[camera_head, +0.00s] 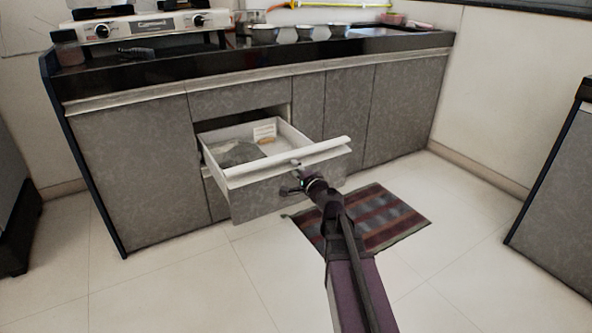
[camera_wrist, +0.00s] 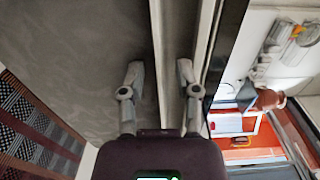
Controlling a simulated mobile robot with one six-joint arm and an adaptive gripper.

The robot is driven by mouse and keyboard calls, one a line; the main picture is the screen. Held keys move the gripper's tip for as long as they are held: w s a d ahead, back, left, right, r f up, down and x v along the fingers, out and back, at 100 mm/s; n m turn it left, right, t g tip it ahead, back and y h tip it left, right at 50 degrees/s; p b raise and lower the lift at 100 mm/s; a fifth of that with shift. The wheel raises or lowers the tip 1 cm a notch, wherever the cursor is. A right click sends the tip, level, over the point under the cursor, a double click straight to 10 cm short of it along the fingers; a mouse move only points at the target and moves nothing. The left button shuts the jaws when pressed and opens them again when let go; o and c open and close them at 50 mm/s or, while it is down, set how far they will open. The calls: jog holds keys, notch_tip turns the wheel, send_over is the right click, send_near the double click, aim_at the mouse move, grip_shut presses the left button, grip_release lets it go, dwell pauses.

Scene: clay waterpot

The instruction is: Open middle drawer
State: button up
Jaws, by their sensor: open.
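The middle drawer (camera_head: 262,199) is pulled well out of the grey cabinet in the head view. It has a grey front, a pale handle rail (camera_head: 245,173) along its top edge and white inner walls. A few small items lie inside it. My gripper (camera_head: 293,180) is at the front of this drawer, just below the rail. In the wrist view my gripper (camera_wrist: 160,73) is open, with its two fingertips apart and the pale edge strip (camera_wrist: 169,35) running between them. Whether the fingers touch the strip cannot be told.
A closed drawer front (camera_head: 240,98) is above the open one, and closed cabinet doors (camera_head: 135,165) flank it. The dark counter (camera_head: 215,69) holds a stove and several steel bowls. A striped mat (camera_head: 385,217) lies on the floor at right.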

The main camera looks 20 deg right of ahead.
jog(key=shift+s, duration=0.1)
jog(key=v, duration=0.7)
jog(key=shift+s, duration=0.2)
dwell(0.4)
jog(key=s+a+n+g+y+p, duration=0.3)
jog(key=s+a+n+g+p, duration=0.2)
jog(key=a+n+g+p, duration=0.55)
jog(key=s+r+n+g+h+p, duration=0.3)
jog(key=s+n+g+h+p, duration=0.3)
jog(key=s+p, duration=0.5)
notch_tip(320, 180, up, 38)
jog(key=g+p, duration=0.1)
jog(key=p, duration=3.7)
jog(key=shift+s+a+m+h, duration=0.2)
jog(key=shift+m+h, duration=0.2)
jog(key=shift+m, duration=0.05)
